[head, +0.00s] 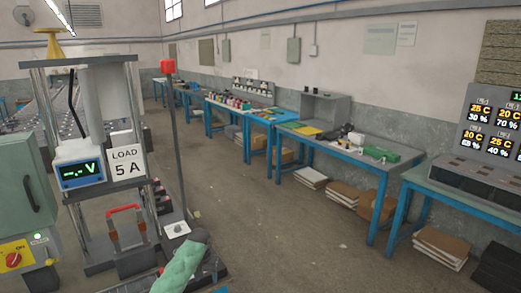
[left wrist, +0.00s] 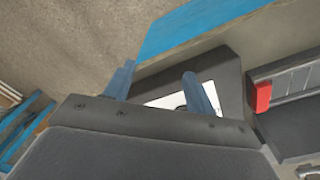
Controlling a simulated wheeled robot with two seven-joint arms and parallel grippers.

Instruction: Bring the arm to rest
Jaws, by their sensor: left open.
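My left gripper (left wrist: 159,70) shows in the left wrist view as two blue-grey fingers spread apart, with nothing held between them. A white plate with a dark spot (left wrist: 172,99) on a dark block lies behind the fingers; I cannot tell how far off. In the head view a green-sleeved arm part of mine (head: 182,264) shows at the bottom centre, and its fingers cannot be made out there. My right gripper is in neither view.
A test stand with a voltmeter (head: 80,174) and a "LOAD 5 A" sign (head: 125,168) stands left. Blue benches (head: 350,148) line the right wall. The middle floor is clear.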

